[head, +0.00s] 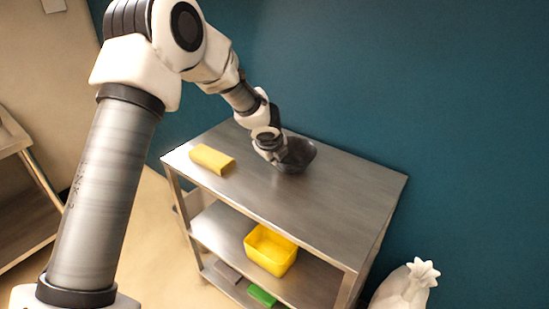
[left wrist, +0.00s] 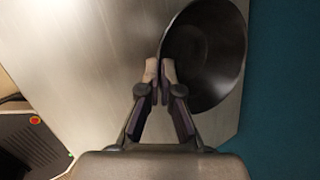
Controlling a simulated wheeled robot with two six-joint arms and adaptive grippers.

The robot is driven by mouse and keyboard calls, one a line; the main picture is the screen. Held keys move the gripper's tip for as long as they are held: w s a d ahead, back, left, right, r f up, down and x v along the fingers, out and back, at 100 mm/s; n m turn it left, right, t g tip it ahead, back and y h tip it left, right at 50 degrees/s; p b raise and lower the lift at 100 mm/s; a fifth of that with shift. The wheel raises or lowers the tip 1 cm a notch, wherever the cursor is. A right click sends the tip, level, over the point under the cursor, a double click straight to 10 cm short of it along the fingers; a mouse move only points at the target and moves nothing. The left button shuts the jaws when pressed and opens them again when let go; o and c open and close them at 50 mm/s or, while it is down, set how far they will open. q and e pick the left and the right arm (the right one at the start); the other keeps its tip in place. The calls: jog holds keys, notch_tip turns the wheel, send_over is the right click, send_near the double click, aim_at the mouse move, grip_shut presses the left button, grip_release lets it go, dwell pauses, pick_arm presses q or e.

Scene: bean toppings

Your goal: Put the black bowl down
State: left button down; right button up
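The black bowl (head: 297,154) is at the metal cart's top shelf, near its back edge by the blue wall. It looks upright in the head view; whether its base touches the shelf I cannot tell. My left gripper (head: 270,151) reaches it from above at its left side. In the left wrist view the fingers (left wrist: 161,82) are closed together at the near left rim of the bowl (left wrist: 207,55), with the rim between the fingertips. My right gripper is in neither view.
The metal cart (head: 330,195) has free top surface right of the bowl. A yellow block (head: 211,159) lies at its left end. Lower shelves hold a yellow bin (head: 270,250) and a green item (head: 262,296). A white pineapple-shaped object (head: 405,286) stands at the right.

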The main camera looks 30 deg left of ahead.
pick_arm(q)
jog(key=c, duration=1.3)
grip_release()
jog(key=shift+f, duration=0.15)
